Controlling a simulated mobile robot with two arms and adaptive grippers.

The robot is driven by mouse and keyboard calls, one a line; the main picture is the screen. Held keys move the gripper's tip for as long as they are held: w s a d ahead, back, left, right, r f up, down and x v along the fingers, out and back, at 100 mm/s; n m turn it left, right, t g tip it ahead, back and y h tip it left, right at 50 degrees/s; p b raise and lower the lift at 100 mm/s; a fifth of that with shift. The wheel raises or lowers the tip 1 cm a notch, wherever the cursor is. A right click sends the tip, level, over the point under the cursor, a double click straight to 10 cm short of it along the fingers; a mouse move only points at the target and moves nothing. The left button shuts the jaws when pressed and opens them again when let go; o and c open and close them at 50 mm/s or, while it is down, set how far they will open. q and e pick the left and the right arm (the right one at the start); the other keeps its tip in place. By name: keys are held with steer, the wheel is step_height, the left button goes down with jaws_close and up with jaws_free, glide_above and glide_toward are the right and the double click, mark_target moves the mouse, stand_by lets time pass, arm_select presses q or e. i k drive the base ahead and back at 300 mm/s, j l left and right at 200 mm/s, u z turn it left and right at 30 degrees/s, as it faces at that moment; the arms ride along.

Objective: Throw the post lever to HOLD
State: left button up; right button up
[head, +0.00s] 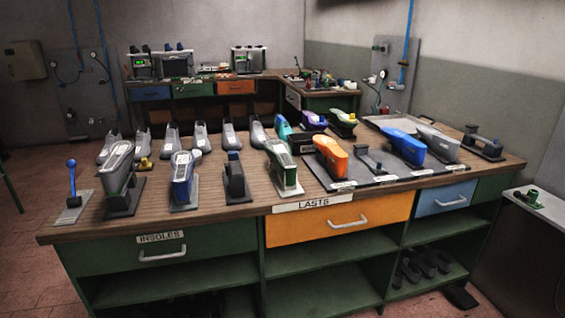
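A small lever with a blue ball knob (71,163) stands nearly upright on a grey base plate (74,208) at the left end of the workbench. The plate has a small pale label that is too small to read, so I cannot tell which marking the lever points to. I see no readable HOLD marking anywhere. Neither of my grippers is in view.
The wooden bench top (240,217) carries several shoe lasts on stands, including an orange one (330,157) on a dark mat. Drawers, one orange (300,222), face me. At right is a pale surface (545,212) with a dark green-and-black fitting. Red floor lies at left.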

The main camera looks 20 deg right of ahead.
mark_target(72, 164)
steer(key=i+j, duration=0.45)
steer(key=j, duration=0.15)
steer(key=i+j, duration=0.4)
steer(key=j, duration=0.2)
steer(key=i+j, duration=0.9)
steer(key=j, duration=0.25)
steer(key=i+j, duration=0.45)
steer(key=j, duration=0.15)
